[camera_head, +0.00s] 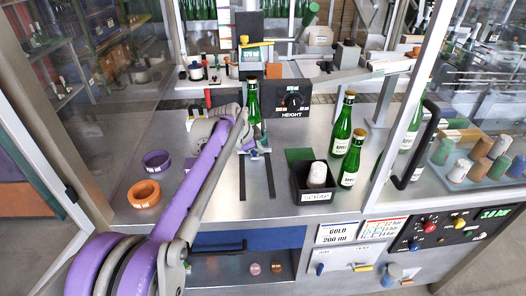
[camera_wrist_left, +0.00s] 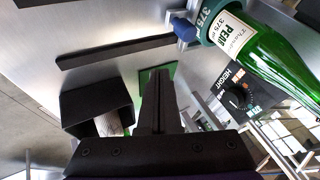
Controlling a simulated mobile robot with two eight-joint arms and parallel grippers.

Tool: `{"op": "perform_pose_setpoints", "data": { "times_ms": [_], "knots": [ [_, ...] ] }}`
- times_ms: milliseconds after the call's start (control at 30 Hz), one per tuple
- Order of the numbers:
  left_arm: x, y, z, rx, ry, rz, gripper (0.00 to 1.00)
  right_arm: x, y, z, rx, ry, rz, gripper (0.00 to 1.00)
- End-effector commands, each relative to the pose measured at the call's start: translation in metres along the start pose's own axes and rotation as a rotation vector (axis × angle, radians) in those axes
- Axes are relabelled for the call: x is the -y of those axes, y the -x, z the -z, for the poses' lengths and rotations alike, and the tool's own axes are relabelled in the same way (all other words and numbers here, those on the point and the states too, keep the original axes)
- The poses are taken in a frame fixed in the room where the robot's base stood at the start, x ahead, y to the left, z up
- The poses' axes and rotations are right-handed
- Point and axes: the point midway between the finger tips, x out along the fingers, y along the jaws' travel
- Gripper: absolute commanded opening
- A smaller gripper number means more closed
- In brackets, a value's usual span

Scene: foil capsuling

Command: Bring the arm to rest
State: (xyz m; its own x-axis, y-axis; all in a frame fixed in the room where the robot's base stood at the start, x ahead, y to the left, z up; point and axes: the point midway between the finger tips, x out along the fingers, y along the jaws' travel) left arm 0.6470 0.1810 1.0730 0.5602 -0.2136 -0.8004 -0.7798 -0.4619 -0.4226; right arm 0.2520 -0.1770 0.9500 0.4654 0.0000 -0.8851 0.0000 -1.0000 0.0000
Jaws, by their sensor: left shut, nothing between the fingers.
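My left arm reaches in from the lower left of the head view. Its gripper (camera_head: 254,153) is over the steel worktop, in front of a green bottle (camera_head: 253,103). In the left wrist view the gripper's fingers (camera_wrist_left: 158,75) are together with nothing between them. The green bottle (camera_wrist_left: 265,62), labelled "Pear 375 ml", shows at the upper right there, apart from the fingers. A blue piece (camera_wrist_left: 185,29) is by the bottle's base. My right gripper is not in view.
A black scrap bin (camera_head: 314,186) holding pale capsules stands right of the gripper, near several green bottles (camera_head: 343,124). Orange (camera_head: 143,193) and purple (camera_head: 156,160) rings lie left. A HEIGHT dial (camera_head: 292,101) is behind. A glass door with black handle (camera_head: 414,150) stands right.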

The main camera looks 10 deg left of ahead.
Motion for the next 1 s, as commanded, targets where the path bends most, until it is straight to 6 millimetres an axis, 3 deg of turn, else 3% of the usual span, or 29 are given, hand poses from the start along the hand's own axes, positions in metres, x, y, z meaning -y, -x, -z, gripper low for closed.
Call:
{"op": "perform_pose_setpoints", "data": {
  "times_ms": [233,367,467,700,1000],
  "knots": [
    [-0.005,0.010,-0.001,0.004,0.016,-0.002,0.00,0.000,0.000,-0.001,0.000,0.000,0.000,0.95],
    [-0.031,0.029,-0.005,0.023,0.101,-0.007,0.00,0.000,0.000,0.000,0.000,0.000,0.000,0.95],
    [-0.068,0.052,-0.014,0.051,0.221,-0.009,0.00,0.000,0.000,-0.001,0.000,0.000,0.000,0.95],
    [-0.177,0.099,-0.055,0.129,0.548,0.014,0.00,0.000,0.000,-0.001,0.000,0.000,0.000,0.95],
    [-0.312,0.123,-0.126,0.206,0.927,0.084,0.00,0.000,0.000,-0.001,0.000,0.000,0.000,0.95]
  ]
}}
